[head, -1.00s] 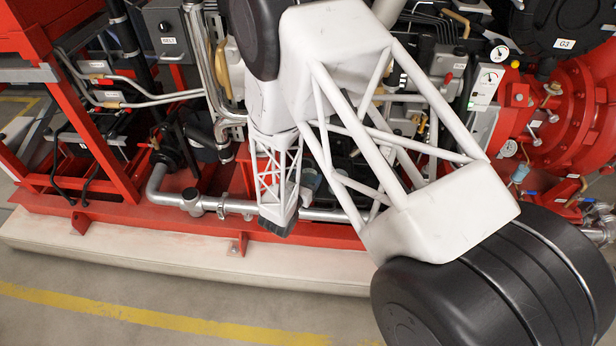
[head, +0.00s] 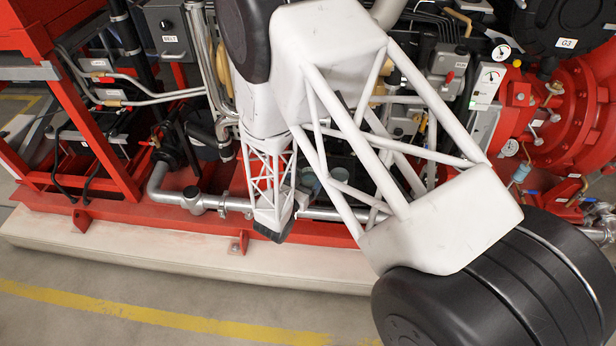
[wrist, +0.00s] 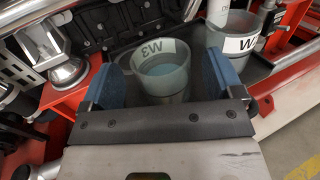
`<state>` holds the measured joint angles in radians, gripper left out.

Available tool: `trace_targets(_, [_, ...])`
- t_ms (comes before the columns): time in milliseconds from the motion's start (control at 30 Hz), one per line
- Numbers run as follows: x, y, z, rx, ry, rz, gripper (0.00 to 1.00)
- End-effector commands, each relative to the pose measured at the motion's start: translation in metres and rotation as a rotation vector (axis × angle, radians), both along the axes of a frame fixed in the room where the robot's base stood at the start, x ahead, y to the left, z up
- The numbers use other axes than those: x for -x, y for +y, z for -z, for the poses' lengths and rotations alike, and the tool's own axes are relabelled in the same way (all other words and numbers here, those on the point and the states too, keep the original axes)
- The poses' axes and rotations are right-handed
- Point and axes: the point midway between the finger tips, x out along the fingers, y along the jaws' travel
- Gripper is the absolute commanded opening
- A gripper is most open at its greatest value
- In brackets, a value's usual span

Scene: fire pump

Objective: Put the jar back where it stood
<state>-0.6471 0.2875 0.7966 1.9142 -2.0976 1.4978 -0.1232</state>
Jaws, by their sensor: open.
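A clear, bluish jar (wrist: 165,84) with a white label reading W3, seen reversed through the glass, stands upright in the wrist view. My gripper (wrist: 167,78) is open, with one blue pad on each side of this jar; I cannot tell whether either pad touches it. A second similar jar (wrist: 235,45) with a partly hidden W label is outside the right pad. The frames do not show which one the task means. In the head view my gripper (head: 272,228) points down at the pump frame's front pipe, and a bluish jar (head: 309,181) partly shows behind it.
The jars are in a dark tray (wrist: 265,70). Metal fittings (wrist: 52,50) on a red frame are close on the left in the wrist view. A silver pipe (head: 235,205) runs along the red base rail (head: 130,212). The floor in front (head: 150,285) is clear.

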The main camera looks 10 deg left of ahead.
Motion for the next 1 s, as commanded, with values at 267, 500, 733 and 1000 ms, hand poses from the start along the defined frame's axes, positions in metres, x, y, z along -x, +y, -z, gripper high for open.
trace_targets(267, [0.033, 0.014, 0.000, 0.001, 0.000, -0.002, 0.86])
trace_targets(500, [0.058, 0.024, 0.000, 0.001, -0.001, -0.001, 0.86])
trace_targets(733, [0.077, 0.032, 0.000, 0.000, 0.000, 0.000, 0.86])
trace_targets(1000, [0.086, 0.035, 0.000, 0.000, 0.000, 0.000, 0.86])
